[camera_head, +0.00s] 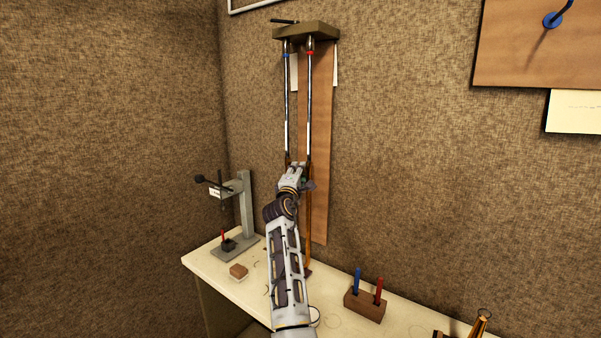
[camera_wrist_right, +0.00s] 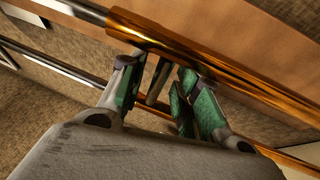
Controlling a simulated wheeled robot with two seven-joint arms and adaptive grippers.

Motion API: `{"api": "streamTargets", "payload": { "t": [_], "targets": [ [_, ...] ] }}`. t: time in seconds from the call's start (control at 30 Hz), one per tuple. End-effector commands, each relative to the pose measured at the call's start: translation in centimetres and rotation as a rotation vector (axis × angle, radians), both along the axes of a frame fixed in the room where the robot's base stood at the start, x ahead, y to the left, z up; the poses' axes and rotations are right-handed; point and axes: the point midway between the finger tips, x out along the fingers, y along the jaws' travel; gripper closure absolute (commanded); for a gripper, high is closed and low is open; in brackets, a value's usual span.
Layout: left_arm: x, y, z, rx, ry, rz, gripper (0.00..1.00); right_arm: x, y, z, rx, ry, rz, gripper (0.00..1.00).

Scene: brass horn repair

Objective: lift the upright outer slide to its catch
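The upright slide hangs on the back wall. Two silver inner tubes (camera_head: 308,100) run down from an olive bracket (camera_head: 318,33), with a blue band on the left tube and a red band on the right. A dark lever (camera_head: 284,21), possibly the catch, sticks out at the bracket's left. The brass outer slide (camera_head: 308,225) covers the lower tubes and is partly hidden by my right arm. My right gripper (camera_head: 294,169) is at its upper end. In the wrist view, the green-padded fingers (camera_wrist_right: 165,90) stand apart around a short cross-brace (camera_wrist_right: 157,80); a gap shows beside it. My left gripper is out of view.
A wooden holder (camera_head: 364,305) with blue and red sticks is at right. A wooden board (camera_head: 320,200) backs the slide.

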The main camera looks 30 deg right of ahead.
Motion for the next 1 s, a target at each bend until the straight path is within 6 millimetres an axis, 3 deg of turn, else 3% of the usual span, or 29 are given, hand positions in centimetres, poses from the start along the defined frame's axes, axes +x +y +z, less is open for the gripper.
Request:
{"api": "streamTargets", "payload": {
  "t": [0.37,0.63,1.0],
  "targets": [
    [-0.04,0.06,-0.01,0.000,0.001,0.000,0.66,-0.01,0.08,0.07,0.000,0.000,0.000,0.68],
    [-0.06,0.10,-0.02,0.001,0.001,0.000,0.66,-0.01,0.07,0.05,-0.001,0.001,0.000,0.98],
    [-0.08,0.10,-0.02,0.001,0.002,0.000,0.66,0.01,0.06,0.00,0.000,0.001,0.000,1.00]
  ]
}}
